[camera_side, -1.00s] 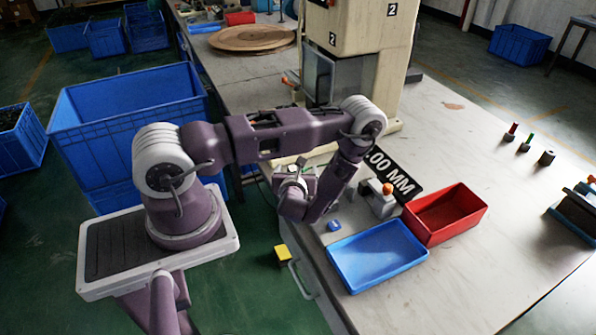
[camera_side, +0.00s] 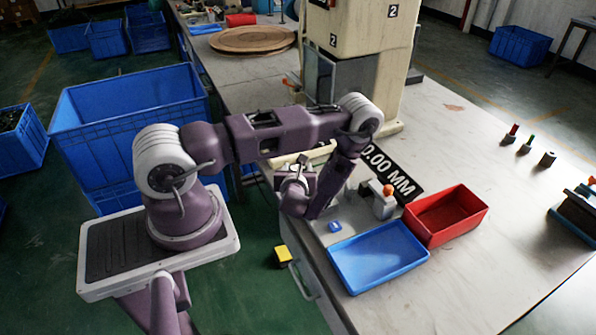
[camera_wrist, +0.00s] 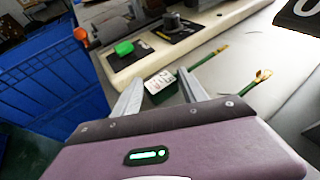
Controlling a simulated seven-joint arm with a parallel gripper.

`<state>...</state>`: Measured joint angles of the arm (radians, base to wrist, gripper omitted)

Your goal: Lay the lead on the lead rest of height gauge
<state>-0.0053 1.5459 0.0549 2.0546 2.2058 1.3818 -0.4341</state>
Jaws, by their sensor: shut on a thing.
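In the wrist view, a dark green block with a white label (camera_wrist: 161,82) sits between the fingertips of my gripper (camera_wrist: 161,86), which is shut on it. A green strand with a brass-coloured end (camera_wrist: 212,55) emerges beside the right finger, and a second such strand (camera_wrist: 250,85) shows farther right. They look like parts of the lead; their joins to the block are hidden. In the side view, my gripper (camera_side: 303,165) is mostly hidden by my wrist. A black "0.00 MM" readout (camera_side: 388,172) stands near a grey orange-knobbed device (camera_side: 383,203). I cannot make out the lead rest.
A blue tray (camera_side: 377,258) and a red bin (camera_side: 446,215) stand at the bench's front. A pale machine (camera_side: 366,60) rises behind the arm. In the wrist view, a cream fixture bar (camera_wrist: 180,37) with a green button lies beyond the fingers. The bench's right side has free room.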

